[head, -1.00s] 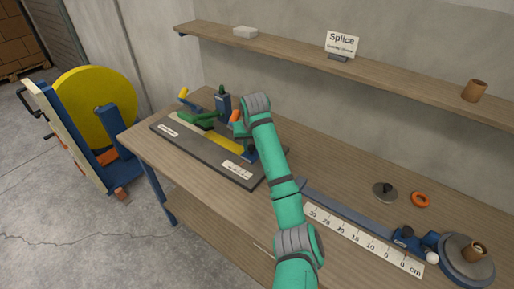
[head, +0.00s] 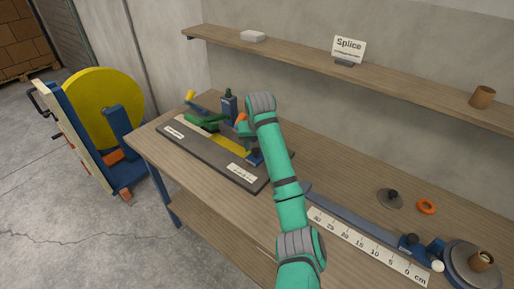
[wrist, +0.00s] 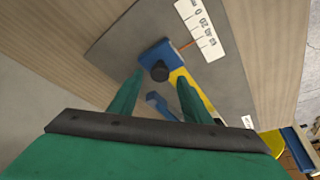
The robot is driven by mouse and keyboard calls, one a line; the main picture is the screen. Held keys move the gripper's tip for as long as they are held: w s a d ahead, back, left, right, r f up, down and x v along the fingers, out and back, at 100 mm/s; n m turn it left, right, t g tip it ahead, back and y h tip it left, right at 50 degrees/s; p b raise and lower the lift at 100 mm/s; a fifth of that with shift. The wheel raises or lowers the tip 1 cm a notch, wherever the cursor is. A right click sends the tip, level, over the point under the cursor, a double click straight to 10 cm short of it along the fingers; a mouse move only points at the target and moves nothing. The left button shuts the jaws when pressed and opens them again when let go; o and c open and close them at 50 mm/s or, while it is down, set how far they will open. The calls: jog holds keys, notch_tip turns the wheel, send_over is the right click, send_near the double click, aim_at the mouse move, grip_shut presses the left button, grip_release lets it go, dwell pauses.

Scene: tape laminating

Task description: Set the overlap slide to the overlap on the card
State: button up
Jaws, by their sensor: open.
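The overlap slide (wrist: 154,56) is a blue block with a black knob, in the upper middle of the wrist view; it also shows in the head view (head: 254,158), partly behind my arm. A white scale strip (wrist: 200,28) with a thin red line by it lies beside the slide. My gripper (wrist: 158,80) is open, its two green fingers either side of the knob in the picture; I cannot tell whether they touch it. The Splice card (head: 349,48) stands on the shelf; its small lower line is too blurred to read.
The dark splicing plate (head: 215,160) carries a yellow strip (head: 233,145) and a green lever (head: 200,121). A cm ruler (head: 365,247), a metal disc (head: 389,198) and an orange ring (head: 426,207) lie to the right.

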jog(key=v, duration=0.8)
jog(key=shift+s+r, duration=0.15)
jog(key=shift+r, duration=0.2)
jog(key=shift+d, duration=0.2)
